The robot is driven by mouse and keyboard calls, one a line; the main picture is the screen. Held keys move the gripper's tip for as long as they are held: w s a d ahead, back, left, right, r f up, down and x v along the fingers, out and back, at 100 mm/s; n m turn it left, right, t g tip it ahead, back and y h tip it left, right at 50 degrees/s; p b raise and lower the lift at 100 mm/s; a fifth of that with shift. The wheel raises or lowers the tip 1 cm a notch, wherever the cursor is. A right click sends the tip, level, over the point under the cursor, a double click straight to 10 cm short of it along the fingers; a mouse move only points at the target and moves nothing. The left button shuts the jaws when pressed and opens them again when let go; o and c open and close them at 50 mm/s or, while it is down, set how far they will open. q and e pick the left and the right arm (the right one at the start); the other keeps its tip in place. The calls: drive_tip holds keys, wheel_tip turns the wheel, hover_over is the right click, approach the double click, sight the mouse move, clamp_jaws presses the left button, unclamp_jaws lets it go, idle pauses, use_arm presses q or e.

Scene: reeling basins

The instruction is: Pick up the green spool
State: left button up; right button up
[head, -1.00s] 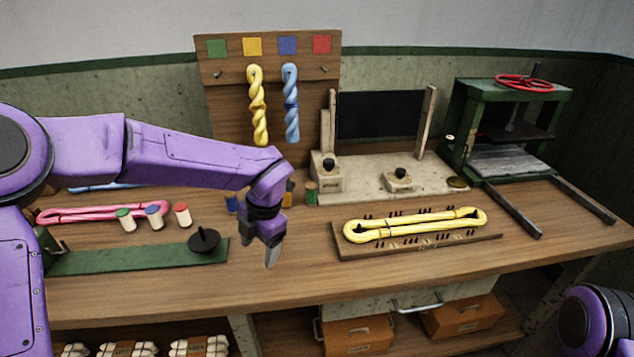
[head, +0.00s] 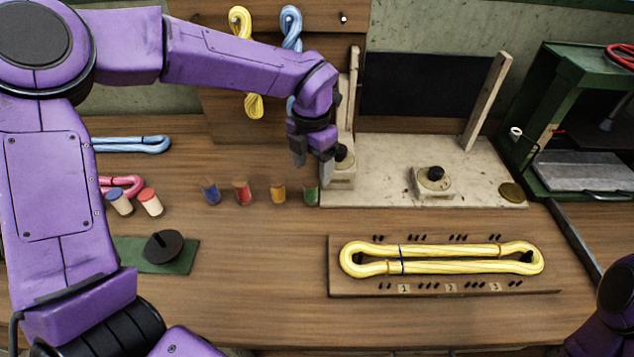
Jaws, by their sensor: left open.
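The green spool (head: 311,195) stands upright on the bench at the right end of a row of small spools, close to the pale board's left edge. My left gripper (head: 312,165) points down just above and behind it in the picture. Its fingers are open with nothing between them. The fingertips look apart from the spool, though the exact height gap is hard to tell. Part of my right arm shows at the lower right edge; its gripper is out of frame.
Yellow (head: 278,194), red (head: 242,192) and blue (head: 211,192) spools stand left of the green one. A block with a black knob (head: 341,172) sits close on its right. A peg board (head: 445,287) with a yellow skein lies in front. Bench between is clear.

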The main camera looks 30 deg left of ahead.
sight(312, 180)
use_arm(q)
drive_tip(key=f, duration=0.4)
drive_tip(key=f+p, duration=0.1)
drive_tip(key=f, duration=0.3)
drive_tip(key=shift+w+a, duration=0.2)
drive_tip(key=c, duration=1.1)
drive_tip(key=shift+c, duration=0.2)
drive_tip(key=shift+r, duration=0.15)
